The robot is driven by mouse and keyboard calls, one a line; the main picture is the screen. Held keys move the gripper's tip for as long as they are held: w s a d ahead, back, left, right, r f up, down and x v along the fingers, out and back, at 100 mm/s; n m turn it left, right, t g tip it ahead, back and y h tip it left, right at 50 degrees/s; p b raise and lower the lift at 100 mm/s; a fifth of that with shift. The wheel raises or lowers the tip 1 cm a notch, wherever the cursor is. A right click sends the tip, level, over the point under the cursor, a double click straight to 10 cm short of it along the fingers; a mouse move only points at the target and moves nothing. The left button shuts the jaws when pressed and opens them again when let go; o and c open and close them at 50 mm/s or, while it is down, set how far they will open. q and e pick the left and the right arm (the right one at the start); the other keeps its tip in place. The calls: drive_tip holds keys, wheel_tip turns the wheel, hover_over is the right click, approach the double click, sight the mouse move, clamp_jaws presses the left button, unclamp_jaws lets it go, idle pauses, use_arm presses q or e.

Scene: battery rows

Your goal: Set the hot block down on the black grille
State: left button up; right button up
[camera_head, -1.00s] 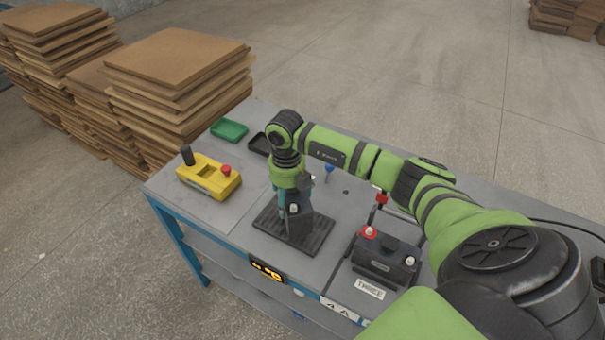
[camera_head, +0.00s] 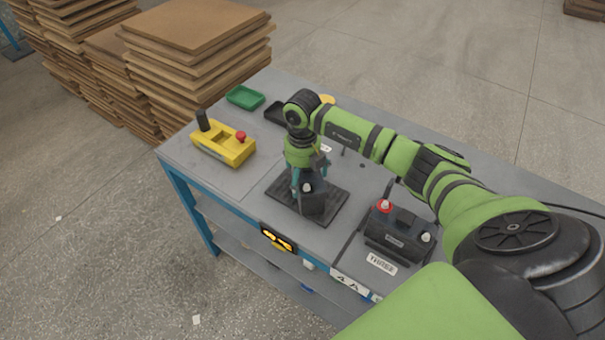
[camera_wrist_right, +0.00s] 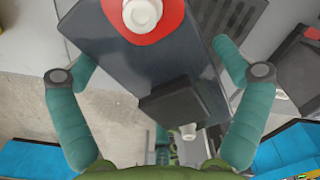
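My right gripper (camera_head: 307,180) points down over the black grille (camera_head: 334,212), a dark ribbed plate on the grey bench. Its teal fingers (camera_wrist_right: 158,75) stand on both sides of a dark grey block (camera_head: 314,200) with a pale terminal, and seem closed on it. In the right wrist view the block (camera_wrist_right: 175,50) fills the top middle, with a red-ringed terminal and a smaller dark box-shaped part below. The block is within the grille's outline; whether it touches it or hangs just above, I cannot tell.
A black battery (camera_head: 398,235) with a red terminal stands right of the grille, behind a label reading THREE (camera_head: 382,264). A yellow control box (camera_head: 222,145), green tray (camera_head: 245,97) and black tray (camera_head: 276,112) lie at the left. Boards (camera_head: 195,60) are stacked beyond the bench.

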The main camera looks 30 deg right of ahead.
drive_tip(key=shift+r, duration=0.45)
wheel_tip(320, 180, up, 11)
drive_tip(key=b, duration=0.3)
drive_tip(key=shift+f, duration=0.2)
drive_tip(key=shift+r, duration=0.4)
